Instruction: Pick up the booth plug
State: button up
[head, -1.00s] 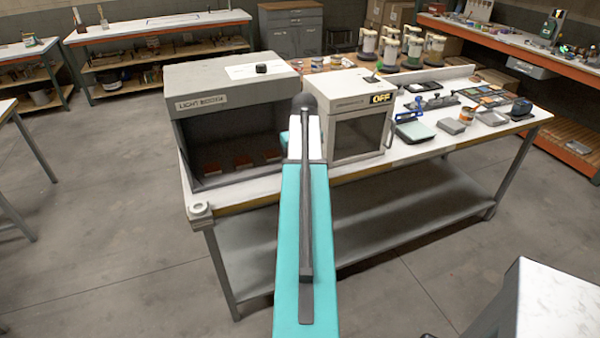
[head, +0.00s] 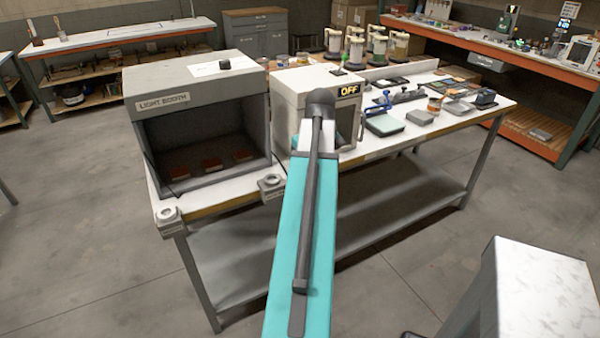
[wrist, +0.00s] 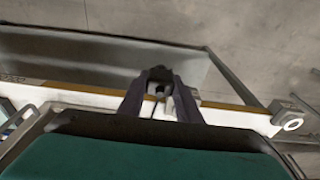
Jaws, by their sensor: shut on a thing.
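The dark booth plug (wrist: 159,74) is between the fingertips of my gripper (wrist: 160,88) in the wrist view. The fingers are shut on it, and a thin dark cord seems to run down from it. The plug is over the table's front edge, close to a pale block partly hidden by the right finger. In the head view my gripper and the plug are hidden by my arm. The grey light booth (head: 200,110) stands at the left end of the table, with a dark cord along its left side.
A white cabinet marked OFF (head: 300,90) stands right of the booth. Trays and small tools crowd the table's right part.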

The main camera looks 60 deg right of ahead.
jog(key=shift+s+a, duration=0.1)
jog(key=shift+s, duration=0.35)
jog(key=shift+w, duration=0.1)
jog(key=w+a+f+n, duration=0.1)
jog(key=w+a+n, duration=0.1)
jog(key=w+a, duration=1.05)
jog(key=w+a+n, duration=0.2)
jog(key=w+a, duration=0.8)
jog(key=w, duration=0.6)
jog(key=w+a+n, duration=0.1)
jog(key=w+a, duration=0.2)
jog(key=a, duration=0.8)
jog(key=w+a+f+n, duration=0.1)
jog(key=w+a, duration=0.3)
jog(key=a, duration=0.8)
jog(key=w+a+n+y, duration=0.1)
jog(key=w+a, duration=0.2)
jog(key=a, duration=0.8)
jog(key=shift+w+a+f, duration=0.15)
jog(key=shift+a+f, duration=0.1)
jog(key=shift+a, duration=0.05)
